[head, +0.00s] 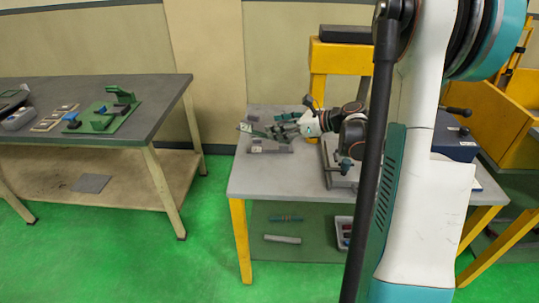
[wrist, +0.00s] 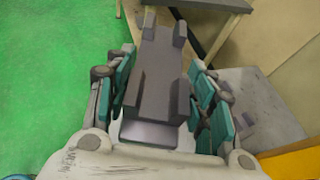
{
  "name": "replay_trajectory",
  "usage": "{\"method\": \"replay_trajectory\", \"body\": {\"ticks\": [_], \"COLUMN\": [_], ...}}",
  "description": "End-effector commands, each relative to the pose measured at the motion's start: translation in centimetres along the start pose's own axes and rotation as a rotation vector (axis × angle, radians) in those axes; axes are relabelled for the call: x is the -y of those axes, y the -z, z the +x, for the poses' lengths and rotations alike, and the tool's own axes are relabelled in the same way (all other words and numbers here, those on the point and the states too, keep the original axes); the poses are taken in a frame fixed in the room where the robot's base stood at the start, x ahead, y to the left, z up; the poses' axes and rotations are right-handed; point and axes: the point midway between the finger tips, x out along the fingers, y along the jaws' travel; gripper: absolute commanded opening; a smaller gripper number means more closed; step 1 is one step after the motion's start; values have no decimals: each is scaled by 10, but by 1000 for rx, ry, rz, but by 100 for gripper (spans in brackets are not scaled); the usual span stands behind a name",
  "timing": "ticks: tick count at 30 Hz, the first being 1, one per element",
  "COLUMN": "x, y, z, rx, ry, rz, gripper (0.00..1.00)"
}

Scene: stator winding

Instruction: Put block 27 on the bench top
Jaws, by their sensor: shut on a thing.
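My gripper (head: 284,130) is over the left part of the grey-topped bench (head: 245,183) with yellow legs. In the wrist view, its teal-padded fingers (wrist: 160,95) are closed on both sides of a long dark grey block (wrist: 155,75) with raised lugs. I take this to be block 27, but no number is readable. The block points away from the wrist, and its far end is clear of the fingers. In the head view, a small grey end (head: 245,127) shows past the fingertips; most of the block is hidden by the gripper.
A grey piece (head: 268,147) lies on the bench just below my gripper. A dark-topped table (head: 165,90) at left carries a green fixture (head: 105,115) and small parts. A blue box (head: 455,140) stands behind my arm. Green floor separates the tables.

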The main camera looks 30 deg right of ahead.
Motion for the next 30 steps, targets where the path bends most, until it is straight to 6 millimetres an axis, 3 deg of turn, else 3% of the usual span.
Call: {"method": "replay_trajectory", "body": {"ticks": [5,21,30], "x": [3,3,2], "y": [22,132,149], "z": [5,51,58], "rx": [1,1,1], "ry": [-7,-6,-5], "rz": [-2,-1,-1], "gripper": [6,6,6]}}
